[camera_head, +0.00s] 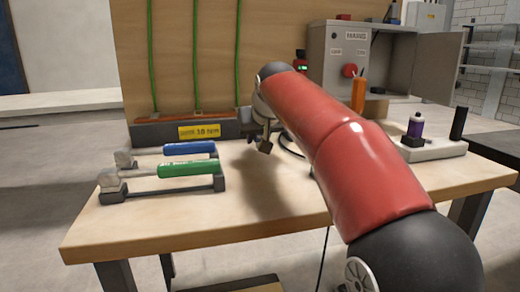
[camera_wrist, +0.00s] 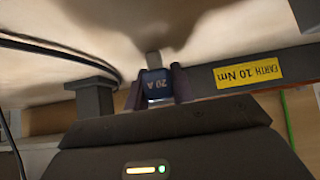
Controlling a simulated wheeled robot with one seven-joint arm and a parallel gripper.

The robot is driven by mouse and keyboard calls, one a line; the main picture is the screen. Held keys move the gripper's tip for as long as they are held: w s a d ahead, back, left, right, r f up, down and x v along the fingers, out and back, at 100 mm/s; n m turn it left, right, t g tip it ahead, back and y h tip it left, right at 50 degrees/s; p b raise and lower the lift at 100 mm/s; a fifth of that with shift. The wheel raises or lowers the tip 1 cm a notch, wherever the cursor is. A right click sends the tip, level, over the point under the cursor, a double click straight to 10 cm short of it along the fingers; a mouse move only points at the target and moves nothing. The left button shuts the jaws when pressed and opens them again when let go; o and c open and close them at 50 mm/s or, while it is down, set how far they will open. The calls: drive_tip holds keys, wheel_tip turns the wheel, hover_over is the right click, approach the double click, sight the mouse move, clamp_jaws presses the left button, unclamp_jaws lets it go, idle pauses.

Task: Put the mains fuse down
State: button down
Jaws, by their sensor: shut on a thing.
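The mains fuse (camera_wrist: 155,83) is a dark blue block marked 20 A with a pale grey end. In the wrist view it is gripped between the two dark fingers of my gripper (camera_wrist: 157,90). The fuse's pale end points toward the wooden bench top (camera_wrist: 60,25). I cannot tell whether it touches the wood. In the head view my gripper (camera_head: 265,145) is low over the bench, right of the yellow-labelled rail; the fuse is too small there to make out clearly.
Blue-handled (camera_head: 188,147) and green-handled (camera_head: 188,168) wrenches rest on stands at left. The rail carries a yellow 10 Nm label (camera_head: 200,130). A grey cabinet (camera_head: 338,60) stands at back right. A pale tray (camera_head: 440,150) is at right. The front middle bench is clear.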

drive_tip(key=shift+f, duration=0.2)
drive_tip(key=shift+f, duration=0.1)
drive_tip(key=c, duration=1.6)
unclamp_jaws()
drive_tip(key=shift+f, duration=0.1)
drive_tip(key=shift+c, duration=0.2)
drive_tip(key=o, duration=0.5)
drive_tip(key=shift+c, duration=0.2)
drive_tip(key=shift+r, duration=0.3)
drive_tip(key=p+v, duration=0.1)
drive_tip(key=v, duration=1.1)
